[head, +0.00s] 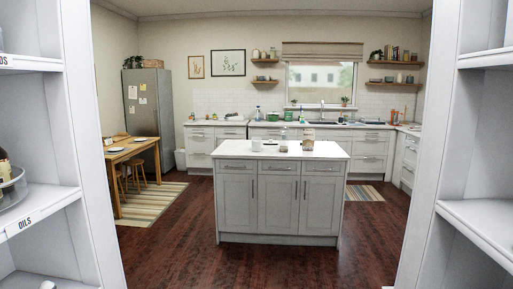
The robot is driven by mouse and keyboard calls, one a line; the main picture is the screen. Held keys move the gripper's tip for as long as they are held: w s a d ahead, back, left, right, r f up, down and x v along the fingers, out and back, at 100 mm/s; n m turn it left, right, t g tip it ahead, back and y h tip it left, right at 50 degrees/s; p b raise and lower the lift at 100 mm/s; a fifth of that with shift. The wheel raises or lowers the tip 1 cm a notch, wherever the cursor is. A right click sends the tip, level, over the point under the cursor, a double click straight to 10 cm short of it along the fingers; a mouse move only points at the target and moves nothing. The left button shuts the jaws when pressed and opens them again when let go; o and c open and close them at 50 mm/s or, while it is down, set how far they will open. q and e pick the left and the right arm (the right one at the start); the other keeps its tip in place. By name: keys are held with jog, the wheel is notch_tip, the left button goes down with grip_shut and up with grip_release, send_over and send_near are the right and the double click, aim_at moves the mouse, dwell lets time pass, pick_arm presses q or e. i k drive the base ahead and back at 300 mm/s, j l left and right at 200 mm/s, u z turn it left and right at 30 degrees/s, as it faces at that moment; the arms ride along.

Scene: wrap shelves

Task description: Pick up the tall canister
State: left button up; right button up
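Several small containers stand on the white top of the kitchen island (235,149), well ahead of me. A short white canister (256,145) is on the left. A clear container (284,134) with a small jar (283,147) before it is in the middle. A taller tan and white container (308,140) is on the right. They are too small to tell which one is the tall canister. Neither of my grippers can be made out in the head view.
White shelves flank me: the left one (45,203) is labelled OILS, the right one (480,222) looks empty. Open wood floor (190,240) lies between them and the island. A dining table (135,146) and fridge (148,105) stand left, counters at the back.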

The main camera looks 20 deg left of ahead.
aim_at(284, 139)
jog(key=i+j+u, duration=0.25)
jog(key=i, duration=0.25)
jog(key=i+j+u, duration=0.25)
jog(key=i, duration=0.25)
jog(key=i+j, duration=0.1)
jog(key=i, duration=0.8)
jog(key=i+j, duration=0.1)
jog(key=i, duration=0.8)
